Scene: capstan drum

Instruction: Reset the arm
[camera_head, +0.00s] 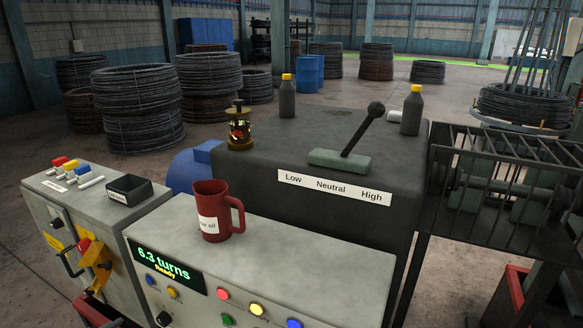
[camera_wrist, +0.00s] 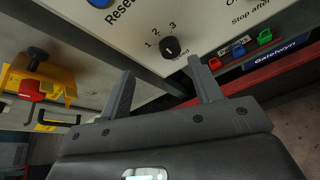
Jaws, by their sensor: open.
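My gripper (camera_wrist: 162,92) shows in the wrist view with its two fingers apart and nothing between them. It is in front of the control panel, just below a black speed knob (camera_wrist: 174,47) numbered 1 to 3. I cannot tell whether a fingertip touches the panel. In the head view my gripper does not show. The panel's display (camera_head: 164,266) reads "6.3 turns" and "Ready". A gear lever (camera_head: 362,131) stands tilted on the dark gearbox, above a plate marked Low, Neutral and High.
A red mug (camera_head: 210,212) stands on the grey console (camera_head: 300,250). A yellow bracket with a red handle (camera_head: 93,260) is on the left cabinet; it also shows in the wrist view (camera_wrist: 45,82). Two dark bottles (camera_head: 287,98) stand on the gearbox. Wire coils stand behind.

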